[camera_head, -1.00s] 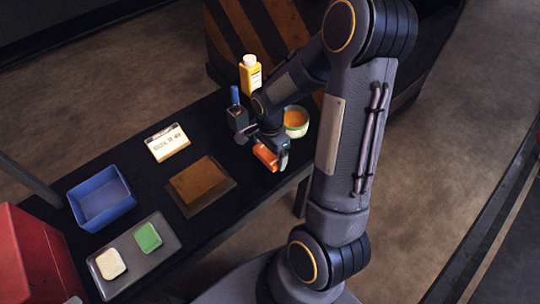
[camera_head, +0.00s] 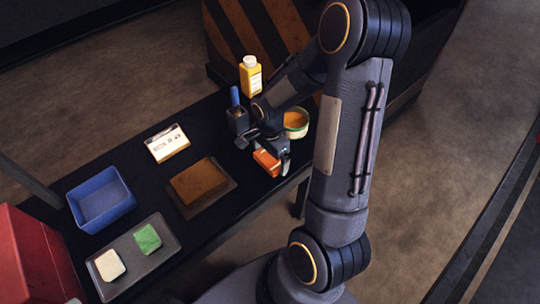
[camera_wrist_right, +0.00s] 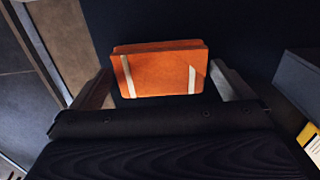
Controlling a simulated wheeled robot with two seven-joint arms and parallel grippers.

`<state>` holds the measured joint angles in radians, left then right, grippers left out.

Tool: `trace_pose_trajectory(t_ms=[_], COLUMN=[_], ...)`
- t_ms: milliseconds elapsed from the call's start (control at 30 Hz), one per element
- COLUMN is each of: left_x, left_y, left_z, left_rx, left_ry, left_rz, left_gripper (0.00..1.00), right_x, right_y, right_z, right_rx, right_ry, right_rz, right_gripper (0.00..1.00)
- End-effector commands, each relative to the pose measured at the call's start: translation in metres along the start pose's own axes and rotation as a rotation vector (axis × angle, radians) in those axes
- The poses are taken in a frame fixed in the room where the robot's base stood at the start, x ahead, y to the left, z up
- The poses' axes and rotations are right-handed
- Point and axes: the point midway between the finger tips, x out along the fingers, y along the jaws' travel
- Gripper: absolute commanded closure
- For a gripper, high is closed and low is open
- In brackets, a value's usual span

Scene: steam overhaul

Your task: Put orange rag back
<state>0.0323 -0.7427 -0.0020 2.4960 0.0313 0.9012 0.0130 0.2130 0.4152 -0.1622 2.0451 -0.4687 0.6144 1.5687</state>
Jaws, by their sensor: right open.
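The orange rag (camera_head: 267,163), a small folded block, lies at the right end of the black table. In the right wrist view the orange rag (camera_wrist_right: 160,68) shows two pale strips across its near side. My right gripper (camera_head: 264,153) is low over the rag, with its fingers apart on either side of it. In the wrist view the fingers (camera_wrist_right: 163,82) flank the rag; I cannot tell whether they touch it. My left gripper is not in view.
A brown cloth (camera_head: 199,181) lies on a dark tray. A grey tray (camera_head: 135,274) holds white and green sponges. A blue bin (camera_head: 102,216), a label card (camera_head: 167,143), a yellow bottle (camera_head: 250,76), a dark holder (camera_head: 238,119) and a round tin (camera_head: 296,132) stand around.

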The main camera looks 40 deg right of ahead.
Motion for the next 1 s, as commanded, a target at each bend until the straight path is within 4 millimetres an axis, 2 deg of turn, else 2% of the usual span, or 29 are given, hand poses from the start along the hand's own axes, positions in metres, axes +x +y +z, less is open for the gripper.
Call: trace_pose_trajectory(t_ms=[200, 400, 667, 767, 833, 1000], left_x=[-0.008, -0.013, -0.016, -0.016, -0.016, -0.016], left_y=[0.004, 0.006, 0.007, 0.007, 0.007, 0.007], left_z=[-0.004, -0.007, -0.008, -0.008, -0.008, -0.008], left_rx=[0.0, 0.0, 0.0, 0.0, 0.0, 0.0], left_ry=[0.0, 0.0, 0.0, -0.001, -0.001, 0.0], left_rz=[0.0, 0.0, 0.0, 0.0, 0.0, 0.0], left_gripper=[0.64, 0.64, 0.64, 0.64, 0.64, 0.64], right_x=[-0.048, -0.088, -0.116, -0.132, -0.15, -0.19], right_y=[-0.002, -0.001, 0.001, 0.011, 0.024, 0.071], right_z=[0.0, 0.0, 0.002, 0.011, 0.024, 0.068], right_rx=[0.0, 0.0, -0.017, -0.111, -0.242, -0.688], right_ry=[0.002, 0.0, -0.005, -0.031, -0.057, -0.078], right_rz=[-0.009, -0.006, -0.012, -0.056, -0.118, -0.334], right_gripper=[0.0, 0.0, 0.0, 0.0, 0.0, 0.0])
